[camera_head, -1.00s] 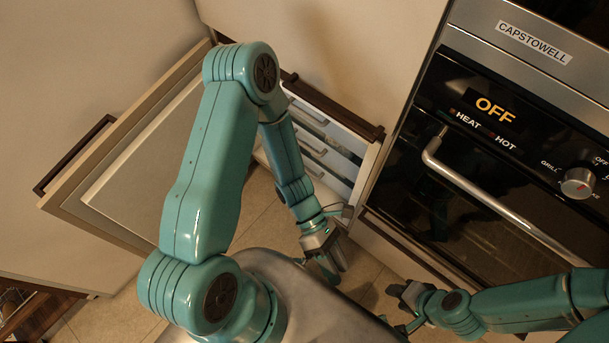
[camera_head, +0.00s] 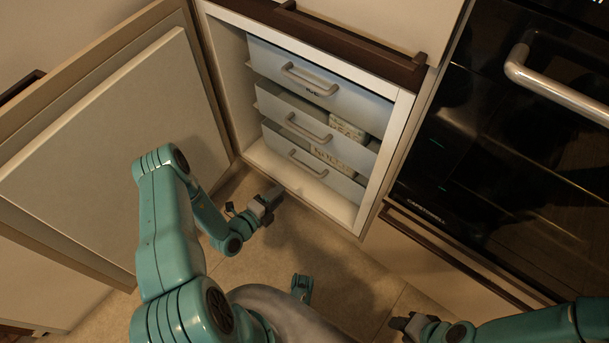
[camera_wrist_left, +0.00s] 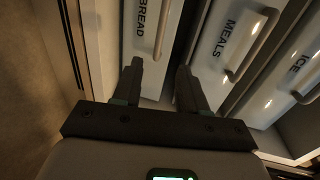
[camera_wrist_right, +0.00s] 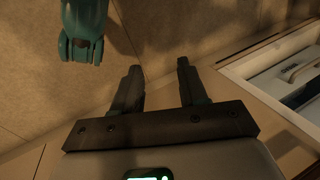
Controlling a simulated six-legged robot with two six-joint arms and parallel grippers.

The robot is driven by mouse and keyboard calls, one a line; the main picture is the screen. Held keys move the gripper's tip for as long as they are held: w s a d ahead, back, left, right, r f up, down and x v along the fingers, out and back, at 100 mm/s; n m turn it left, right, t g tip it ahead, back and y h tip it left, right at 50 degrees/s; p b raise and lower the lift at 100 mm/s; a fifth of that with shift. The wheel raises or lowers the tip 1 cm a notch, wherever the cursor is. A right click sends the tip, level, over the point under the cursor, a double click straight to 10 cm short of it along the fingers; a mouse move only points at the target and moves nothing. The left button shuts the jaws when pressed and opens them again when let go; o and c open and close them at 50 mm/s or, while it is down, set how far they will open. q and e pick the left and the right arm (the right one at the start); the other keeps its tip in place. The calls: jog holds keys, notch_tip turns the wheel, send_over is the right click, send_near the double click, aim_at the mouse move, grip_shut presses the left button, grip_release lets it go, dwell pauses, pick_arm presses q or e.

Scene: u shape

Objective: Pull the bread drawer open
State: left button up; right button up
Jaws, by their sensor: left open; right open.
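The bread drawer is the lowest of three pale drawers in the open cabinet; its front (camera_head: 276,143) and grey bar handle (camera_head: 307,164) show in the head view. In the left wrist view its front reads BREAD (camera_wrist_left: 134,45), and its handle (camera_wrist_left: 163,28) stands beyond the fingertips. The drawer looks shut. My left gripper (camera_head: 273,198) is open and empty, in front of and below the drawer, apart from the handle; its spread fingers (camera_wrist_left: 160,68) show in the left wrist view. My right gripper (camera_head: 400,324) is open and empty over the floor; its fingers (camera_wrist_right: 160,66) are spread.
The MEALS drawer (camera_wrist_left: 213,58) and ICE drawer (camera_wrist_left: 297,75) sit above the bread drawer. The opened cabinet door (camera_head: 110,130) stands at the left. A dark oven (camera_head: 490,150) with a bar handle (camera_head: 560,90) is at the right. Floor (camera_head: 330,255) before the cabinet is clear.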

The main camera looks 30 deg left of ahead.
pick_arm(q)
jog(key=b+x, duration=0.4)
jog(key=x, duration=1)
jog(key=shift+w+b, duration=0.2)
jog(key=shift+b, duration=0.2)
jog(key=shift+d, duration=0.1)
grip_shut()
